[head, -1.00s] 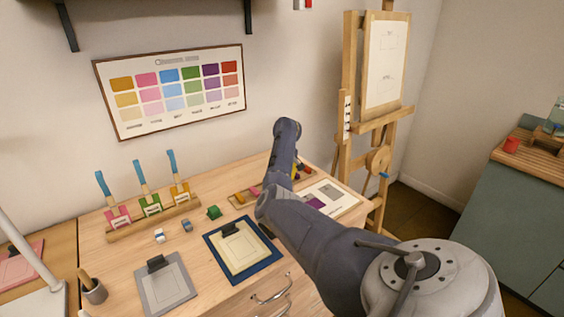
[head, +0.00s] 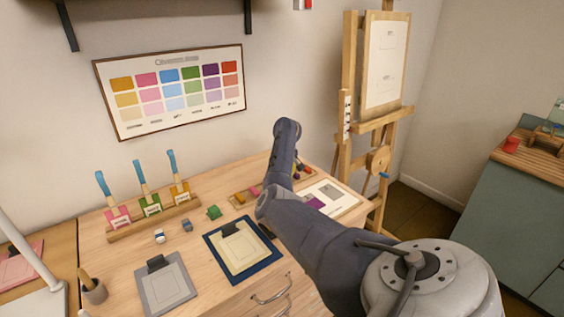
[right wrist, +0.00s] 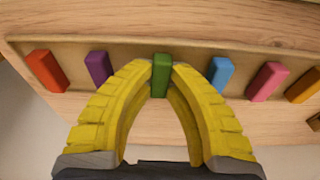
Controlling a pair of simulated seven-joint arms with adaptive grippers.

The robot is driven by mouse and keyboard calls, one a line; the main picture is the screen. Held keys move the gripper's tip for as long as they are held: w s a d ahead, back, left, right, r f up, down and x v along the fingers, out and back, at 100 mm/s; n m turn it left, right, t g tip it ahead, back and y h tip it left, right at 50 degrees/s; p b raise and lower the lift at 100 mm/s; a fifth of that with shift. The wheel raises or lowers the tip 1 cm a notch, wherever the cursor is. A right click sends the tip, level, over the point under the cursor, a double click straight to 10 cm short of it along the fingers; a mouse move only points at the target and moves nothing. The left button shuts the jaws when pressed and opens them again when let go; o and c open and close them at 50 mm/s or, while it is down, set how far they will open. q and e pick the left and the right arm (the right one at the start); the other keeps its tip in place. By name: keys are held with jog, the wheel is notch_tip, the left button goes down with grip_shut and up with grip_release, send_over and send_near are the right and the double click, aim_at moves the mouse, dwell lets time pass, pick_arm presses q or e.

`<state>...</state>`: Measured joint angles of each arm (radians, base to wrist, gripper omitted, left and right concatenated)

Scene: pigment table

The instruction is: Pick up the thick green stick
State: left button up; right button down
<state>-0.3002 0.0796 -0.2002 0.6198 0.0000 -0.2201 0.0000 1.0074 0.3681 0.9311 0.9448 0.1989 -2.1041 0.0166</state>
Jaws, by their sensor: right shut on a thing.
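The thick green stick (right wrist: 161,72) shows in the right wrist view in a row of coloured sticks along a shallow wooden tray (right wrist: 200,54). My right gripper (right wrist: 161,78) has its yellow fingers closed on the two sides of the green stick. The stick stays in line with the row, and I cannot tell whether it is clear of the tray. In the head view my right arm hides the gripper and the green stick, and part of the tray (head: 232,203) shows to the arm's left. My left gripper is in neither view.
A purple stick (right wrist: 98,68) and a blue stick (right wrist: 220,74) flank my fingers closely. Red (right wrist: 46,70), pink (right wrist: 268,81) and orange (right wrist: 304,86) sticks lie farther out.

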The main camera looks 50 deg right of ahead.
jog(key=shift+r, duration=0.15)
notch_tip(320, 180, up, 20)
dwell(0.7)
jog(key=c, duration=1.9)
grip_release()
grip_shut()
